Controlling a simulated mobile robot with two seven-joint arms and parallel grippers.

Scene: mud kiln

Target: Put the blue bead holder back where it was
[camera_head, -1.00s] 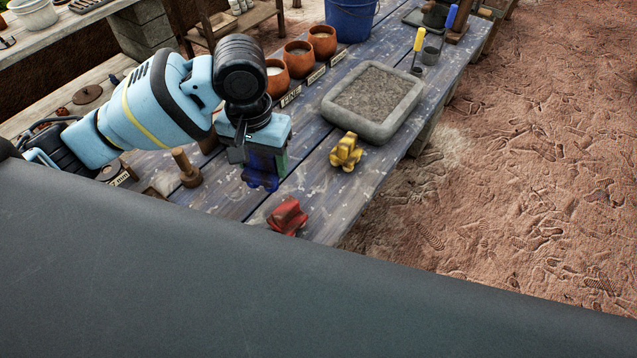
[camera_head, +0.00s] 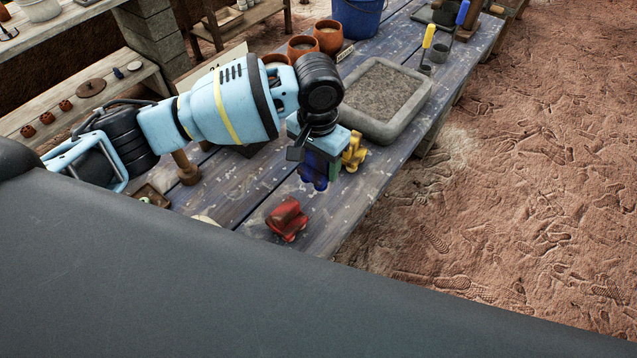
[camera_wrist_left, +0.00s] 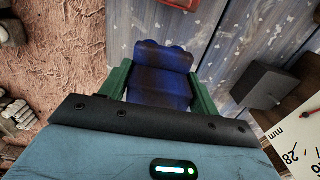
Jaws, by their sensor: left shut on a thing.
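The blue bead holder (camera_head: 313,178) is dark blue and is held in my left gripper (camera_head: 318,166), above the worn blue plank table (camera_head: 235,182). In the left wrist view the holder (camera_wrist_left: 160,75) sits between the two green fingers of my left gripper (camera_wrist_left: 160,88), which are shut on it. A yellow bead holder (camera_head: 354,153) stands just right of the gripper, partly hidden behind it. A red bead holder (camera_head: 287,219) stands on the table nearer to me, below and left of the blue one. My right gripper is not in view.
A grey stone tray (camera_head: 412,125) of sandy material lies behind the yellow holder. Orange pots (camera_head: 327,37) and a blue bucket (camera_head: 357,16) stand farther back. A wooden peg (camera_head: 186,169) stands at the left. The table's right edge drops to reddish ground (camera_head: 520,180).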

